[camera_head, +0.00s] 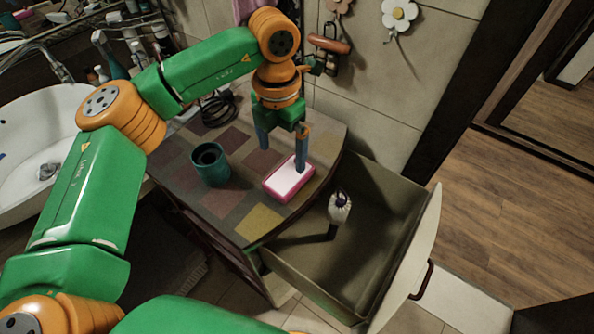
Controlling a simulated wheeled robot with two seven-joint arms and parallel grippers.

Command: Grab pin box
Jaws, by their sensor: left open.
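A small pink box with a white top, which I take to be the pin box (287,181), lies on the patterned cabinet top near its front right edge. My left gripper (282,158) comes down from above with its blue fingers apart. One finger stands at the box's far right end, in front of part of its white top; I cannot tell whether it touches. The other finger is left of and behind the box. My right gripper is not in view.
A teal cup (210,165) stands left of the box. A drawer (390,215) is pulled out to the right, with a white and dark bottle (339,207) in it. Coiled black cable (217,110) lies at the back. A white basin (30,150) is at far left.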

